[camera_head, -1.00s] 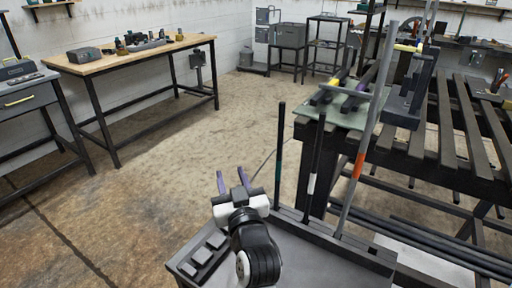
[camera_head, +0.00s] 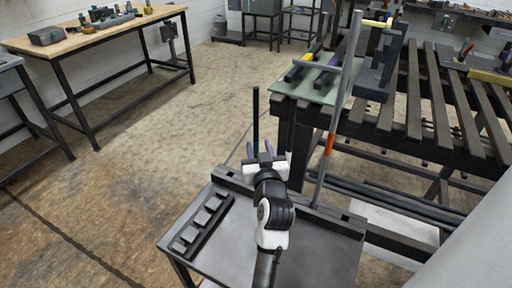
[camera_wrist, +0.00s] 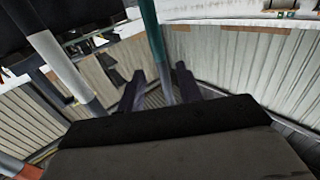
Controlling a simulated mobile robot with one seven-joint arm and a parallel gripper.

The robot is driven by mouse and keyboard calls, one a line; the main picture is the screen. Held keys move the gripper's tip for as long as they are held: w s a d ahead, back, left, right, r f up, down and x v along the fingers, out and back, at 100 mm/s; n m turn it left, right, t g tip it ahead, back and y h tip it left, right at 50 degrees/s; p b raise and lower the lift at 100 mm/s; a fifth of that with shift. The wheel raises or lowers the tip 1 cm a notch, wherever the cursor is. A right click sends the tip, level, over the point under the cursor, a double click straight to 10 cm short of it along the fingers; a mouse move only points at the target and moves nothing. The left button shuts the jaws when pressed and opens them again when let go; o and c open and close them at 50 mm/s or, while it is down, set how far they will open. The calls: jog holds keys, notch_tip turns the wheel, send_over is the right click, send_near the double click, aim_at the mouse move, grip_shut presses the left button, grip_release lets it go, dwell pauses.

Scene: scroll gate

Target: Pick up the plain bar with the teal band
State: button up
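The bar with the teal band (camera_head: 256,106) stands upright at the left end of the slotted rack. In the head view its lower part is hidden behind my gripper; its teal band (camera_wrist: 151,28) shows in the wrist view. My gripper (camera_head: 261,150) is open. In the wrist view the bar runs between its two purple fingers (camera_wrist: 160,75), with a gap visible on each side. I cannot tell how deep the bar sits between them.
The cart top (camera_head: 320,245) holds a tray of grey blocks (camera_head: 202,222). A slatted bench (camera_head: 425,137) stands behind right.

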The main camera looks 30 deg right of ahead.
aim_at(256, 140)
jog(key=shift+p+x, duration=0.75)
jog(key=shift+x, duration=1.6)
jog(key=shift+a+f, duration=0.1)
jog(key=shift+f, duration=0.05)
grip_shut()
